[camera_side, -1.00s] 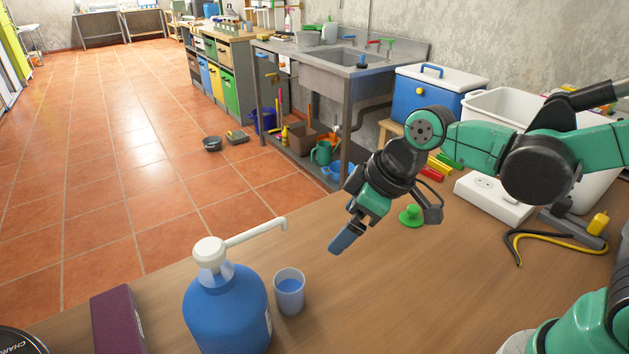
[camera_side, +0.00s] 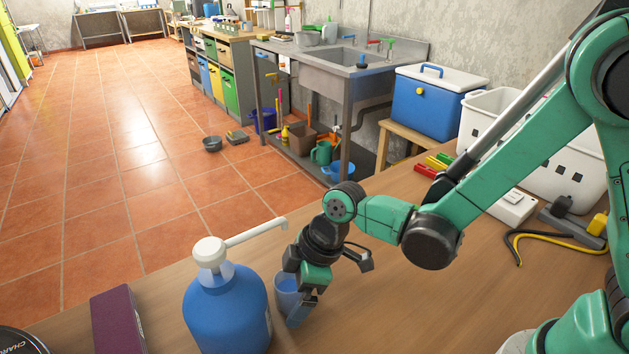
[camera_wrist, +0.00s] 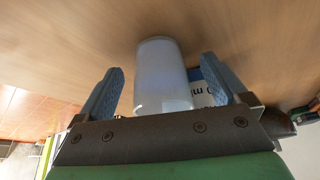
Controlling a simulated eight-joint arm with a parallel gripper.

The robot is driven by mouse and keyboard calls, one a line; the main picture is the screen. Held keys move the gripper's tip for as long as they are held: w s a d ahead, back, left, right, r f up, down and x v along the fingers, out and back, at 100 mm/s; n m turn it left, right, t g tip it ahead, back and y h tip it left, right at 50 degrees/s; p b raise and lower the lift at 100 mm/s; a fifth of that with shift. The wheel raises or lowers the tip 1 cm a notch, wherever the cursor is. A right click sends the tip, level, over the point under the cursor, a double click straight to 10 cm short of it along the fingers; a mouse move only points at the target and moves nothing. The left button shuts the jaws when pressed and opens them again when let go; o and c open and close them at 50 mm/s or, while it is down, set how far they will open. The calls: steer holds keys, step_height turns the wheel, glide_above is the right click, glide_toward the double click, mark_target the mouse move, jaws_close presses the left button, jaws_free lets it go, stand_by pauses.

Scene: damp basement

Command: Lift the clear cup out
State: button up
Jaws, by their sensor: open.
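The clear cup (camera_side: 285,290) stands upright on the wooden table, just right of the blue pump bottle (camera_side: 228,312). My gripper (camera_side: 297,310) is down at the cup, and its parts hide the cup's right side in the side view. In the wrist view the cup (camera_wrist: 163,75) is between the two blue fingers of my gripper (camera_wrist: 168,95), with a gap on each side. The fingers are open. In the wrist view the bottle's label (camera_wrist: 205,90) shows behind the cup, next to the right finger.
The bottle's white spout (camera_side: 256,232) reaches over close to my gripper. A dark purple box (camera_side: 117,320) lies left of the bottle. A black and yellow cable (camera_side: 520,243) and a white box (camera_side: 512,205) lie at the right. The front middle of the table is clear.

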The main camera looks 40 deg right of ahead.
mark_target(292, 276)
steer(key=shift+a+f, duration=0.1)
steer(key=shift+f, duration=0.15)
jaws_close()
steer(key=shift+r, duration=0.1)
steer(key=shift+r, duration=1.75)
steer(key=s+d, duration=0.2)
steer(key=d, duration=0.3)
steer(key=s+d, duration=0.3)
steer(key=d, duration=0.2)
steer(key=s+d, duration=0.3)
steer(key=d, duration=0.3)
steer(key=shift+f, duration=0.1)
